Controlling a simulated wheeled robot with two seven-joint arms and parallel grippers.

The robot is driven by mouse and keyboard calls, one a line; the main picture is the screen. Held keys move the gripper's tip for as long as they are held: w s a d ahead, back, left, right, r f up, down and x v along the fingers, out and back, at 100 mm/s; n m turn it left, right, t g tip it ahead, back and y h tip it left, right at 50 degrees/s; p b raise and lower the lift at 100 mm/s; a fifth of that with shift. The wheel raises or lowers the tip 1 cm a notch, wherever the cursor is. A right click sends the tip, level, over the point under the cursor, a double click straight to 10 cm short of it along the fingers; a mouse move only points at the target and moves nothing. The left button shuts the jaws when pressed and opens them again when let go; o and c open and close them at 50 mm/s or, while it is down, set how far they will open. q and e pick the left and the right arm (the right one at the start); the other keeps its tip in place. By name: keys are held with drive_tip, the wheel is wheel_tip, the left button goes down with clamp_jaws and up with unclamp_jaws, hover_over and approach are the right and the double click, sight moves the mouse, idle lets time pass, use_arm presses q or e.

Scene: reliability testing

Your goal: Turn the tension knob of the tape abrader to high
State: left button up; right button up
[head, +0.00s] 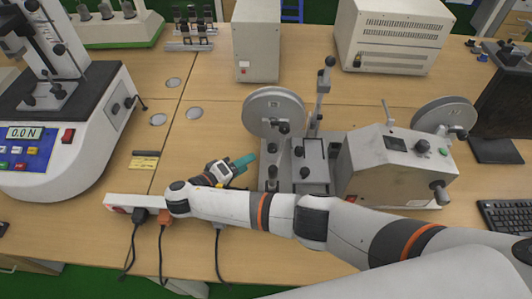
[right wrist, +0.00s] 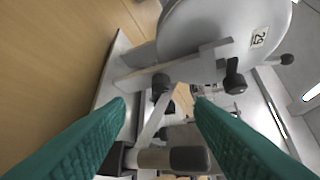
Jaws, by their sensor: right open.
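The tape abrader (head: 385,150) is a grey machine with two reels on the right half of the table. In the head view my right gripper (head: 247,161) is at the machine's left end, beside the left reel (head: 274,112). Its green fingers point right. In the right wrist view the gripper (right wrist: 160,104) is open and empty. A black knob (right wrist: 161,82) shows between and beyond the fingertips, apart from them. Another black knob (right wrist: 235,84) is to its right, below the reel (right wrist: 215,35). I cannot tell which knob sets the tension; no high mark is readable.
A force tester (head: 75,130) reading 0.0 N stands at the left. A power strip (head: 130,204) with cables lies near my right forearm. Two boxy instruments (head: 256,45) (head: 392,38) stand behind. A keyboard (head: 505,215) lies at the right. The table between tester and abrader is mostly clear.

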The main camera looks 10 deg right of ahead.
sight(270, 151)
drive_tip(key=b+x, duration=0.4)
drive_tip(key=x, duration=0.3)
drive_tip(key=shift+s+d+f, duration=0.1)
drive_tip(key=shift+f, duration=0.1)
drive_tip(key=shift+w+d+p, duration=0.5)
drive_tip(key=shift+d+p, duration=0.05)
drive_tip(key=shift+d, duration=0.2)
drive_tip(key=shift+w+d+f, duration=0.1)
drive_tip(key=shift+d+f, duration=0.05)
drive_tip(key=shift+d, duration=0.1)
drive_tip(key=shift+c, duration=0.2)
drive_tip(key=c, duration=1)
drive_tip(key=shift+o, duration=0.2)
